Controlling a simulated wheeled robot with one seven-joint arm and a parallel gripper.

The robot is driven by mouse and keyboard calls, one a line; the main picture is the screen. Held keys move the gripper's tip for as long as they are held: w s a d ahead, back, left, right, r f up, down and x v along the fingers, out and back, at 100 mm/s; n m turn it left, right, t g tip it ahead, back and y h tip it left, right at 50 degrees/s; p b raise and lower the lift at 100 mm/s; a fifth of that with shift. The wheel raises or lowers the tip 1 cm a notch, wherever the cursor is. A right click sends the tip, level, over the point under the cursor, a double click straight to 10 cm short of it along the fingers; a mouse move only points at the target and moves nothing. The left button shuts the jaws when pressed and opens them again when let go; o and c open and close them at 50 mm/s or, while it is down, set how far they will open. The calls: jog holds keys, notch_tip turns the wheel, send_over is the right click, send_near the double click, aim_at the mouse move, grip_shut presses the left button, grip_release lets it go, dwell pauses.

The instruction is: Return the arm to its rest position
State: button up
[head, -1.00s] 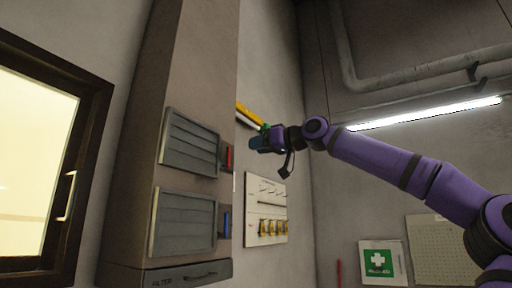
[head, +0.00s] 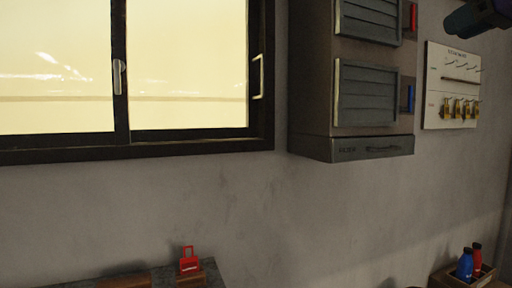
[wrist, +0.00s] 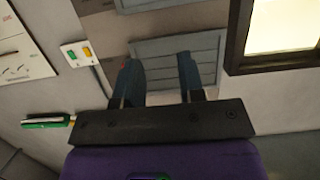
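In the wrist view my gripper (wrist: 158,80) shows two dark blue fingers standing well apart, with nothing between them. A grey louvred panel (wrist: 205,50) is behind the fingers. In the head view only the dark end of my arm, around the gripper (head: 474,18), shows at the top right corner. It is in front of the wall above the padlock board (head: 452,58). The rest of the arm is out of that view.
A tall cabinet (head: 312,90) with louvred panels and a bottom drawer stands right of a dark-framed window (head: 200,142). A red padlock-shaped item (head: 189,262) sits on a surface below. A blue bottle (head: 464,264) and a red bottle (head: 477,260) stand in a box at lower right.

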jog(key=s+a+f+m+g+h, duration=0.1)
jog(key=s+a+f+g, duration=0.2)
jog(key=f, duration=0.9)
jog(key=s+a+f+m+g+h, duration=0.1)
jog(key=s+a+f+g+h, duration=0.1)
jog(key=s+f, duration=0.5)
jog(key=s+a+f+m+g+h, duration=0.2)
jog(key=s+a+f+g, duration=0.1)
jog(key=f, duration=1.4)
jog(key=shift+s+a+f+g, duration=0.4)
jog(key=shift+s+a, duration=0.2)
jog(key=shift+s, duration=0.4)
jog(key=shift+a, duration=0.1)
